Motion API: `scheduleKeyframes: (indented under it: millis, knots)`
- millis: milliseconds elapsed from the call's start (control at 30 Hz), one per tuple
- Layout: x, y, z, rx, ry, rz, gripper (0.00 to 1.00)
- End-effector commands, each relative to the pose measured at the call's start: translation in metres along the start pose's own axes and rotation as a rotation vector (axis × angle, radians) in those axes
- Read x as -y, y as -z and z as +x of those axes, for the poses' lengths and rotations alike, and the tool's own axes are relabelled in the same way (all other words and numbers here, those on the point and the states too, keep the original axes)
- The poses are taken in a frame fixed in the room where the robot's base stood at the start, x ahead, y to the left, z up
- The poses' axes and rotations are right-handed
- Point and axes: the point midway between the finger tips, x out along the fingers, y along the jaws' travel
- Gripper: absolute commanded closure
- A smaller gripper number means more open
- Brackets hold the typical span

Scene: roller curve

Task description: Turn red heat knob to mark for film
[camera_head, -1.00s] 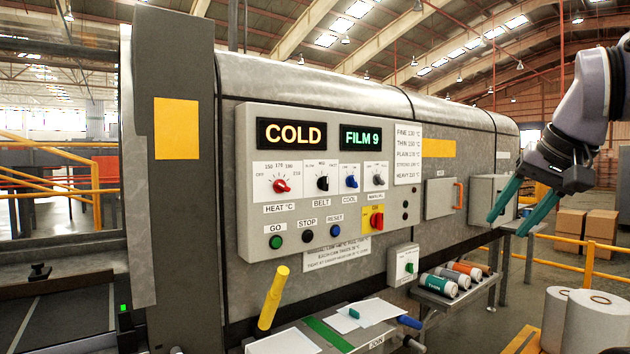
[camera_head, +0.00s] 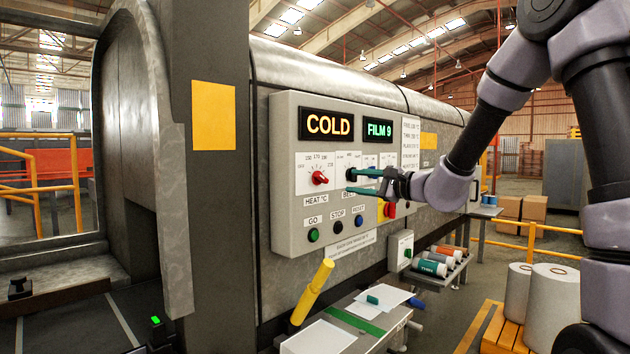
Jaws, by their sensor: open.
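The red heat knob (camera_head: 319,178) sits on its white dial plate at the left of the grey control panel (camera_head: 284,215). Its dial carries temperature figures; I cannot tell exactly where it points.
Green, black and blue buttons line the panel's lower edge. A yellow lever (camera_head: 314,289) and a small table with sheets (camera_head: 371,299) stand below. A red switch (camera_head: 388,210) is under my gripper. Rolls (camera_head: 552,297) stand at lower right.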

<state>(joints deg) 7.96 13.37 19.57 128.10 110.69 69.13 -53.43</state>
Motion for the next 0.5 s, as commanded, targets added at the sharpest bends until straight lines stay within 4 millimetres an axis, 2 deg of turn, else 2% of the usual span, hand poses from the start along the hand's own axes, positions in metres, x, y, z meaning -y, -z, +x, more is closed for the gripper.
scheduleKeyframes:
  millis: [167, 500]
  knots:
    - [0.001, 0.003, 0.017, -0.004, 0.009, 0.006, 0.5]
    - [0.001, 0.002, 0.08, -0.003, 0.007, 0.006, 0.5]
